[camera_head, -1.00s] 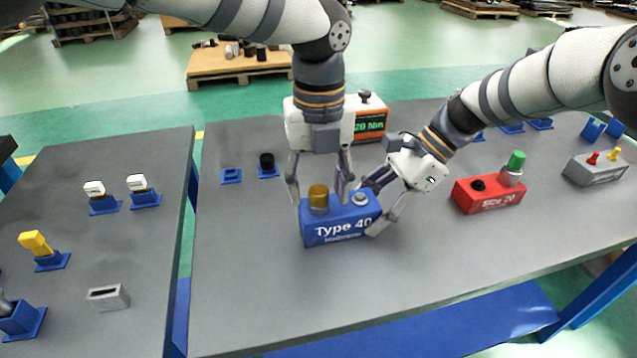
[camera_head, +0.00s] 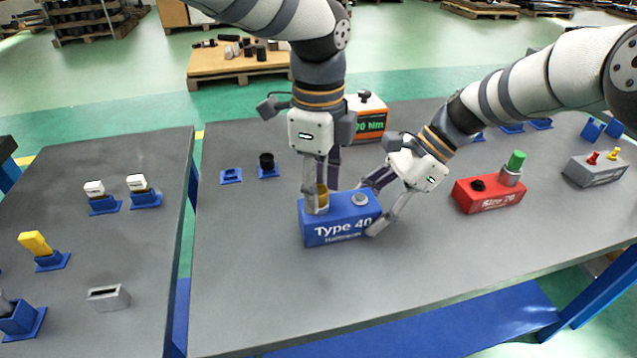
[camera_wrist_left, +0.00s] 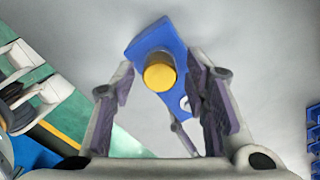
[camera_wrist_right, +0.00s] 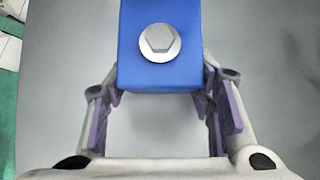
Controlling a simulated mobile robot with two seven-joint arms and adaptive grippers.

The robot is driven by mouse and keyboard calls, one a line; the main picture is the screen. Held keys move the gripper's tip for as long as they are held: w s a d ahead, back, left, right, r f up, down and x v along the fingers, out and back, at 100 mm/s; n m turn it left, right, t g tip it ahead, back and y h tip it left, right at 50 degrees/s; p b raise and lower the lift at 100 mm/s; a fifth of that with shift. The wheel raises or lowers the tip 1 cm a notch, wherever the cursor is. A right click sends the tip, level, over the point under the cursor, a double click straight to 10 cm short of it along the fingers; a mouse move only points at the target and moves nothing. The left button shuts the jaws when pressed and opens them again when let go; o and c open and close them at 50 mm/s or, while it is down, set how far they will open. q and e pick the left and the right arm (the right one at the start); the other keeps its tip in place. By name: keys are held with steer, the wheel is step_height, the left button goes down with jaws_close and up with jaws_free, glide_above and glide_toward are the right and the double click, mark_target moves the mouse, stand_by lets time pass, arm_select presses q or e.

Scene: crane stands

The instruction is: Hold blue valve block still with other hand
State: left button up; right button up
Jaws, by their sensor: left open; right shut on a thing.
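The blue valve block (camera_head: 340,221), marked "Type 40", sits on the grey table. A yellow-brown cylinder (camera_head: 322,197) stands at its left end and a grey hex fitting (camera_head: 360,199) at its right end. My right gripper (camera_head: 372,206) is shut on the block's right end; in the right wrist view the fingers (camera_wrist_right: 160,98) lie along both sides of the blue block (camera_wrist_right: 160,60). My left gripper (camera_head: 320,196) points down over the cylinder, open, with fingers on either side of it. In the left wrist view the yellow cylinder top (camera_wrist_left: 160,75) shows between and beyond the spread fingers (camera_wrist_left: 165,90).
A red block (camera_head: 488,194) with a green-topped fitting stands to the right, and a grey block (camera_head: 596,169) farther right. A display box (camera_head: 368,118) stands behind. Small blue holders (camera_head: 231,175) sit at back left. The table front is clear.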

arm_select(q)
steer(key=n, duration=1.9)
steer(key=shift+n, duration=0.3)
jaws_close()
steer(key=m, duration=0.5)
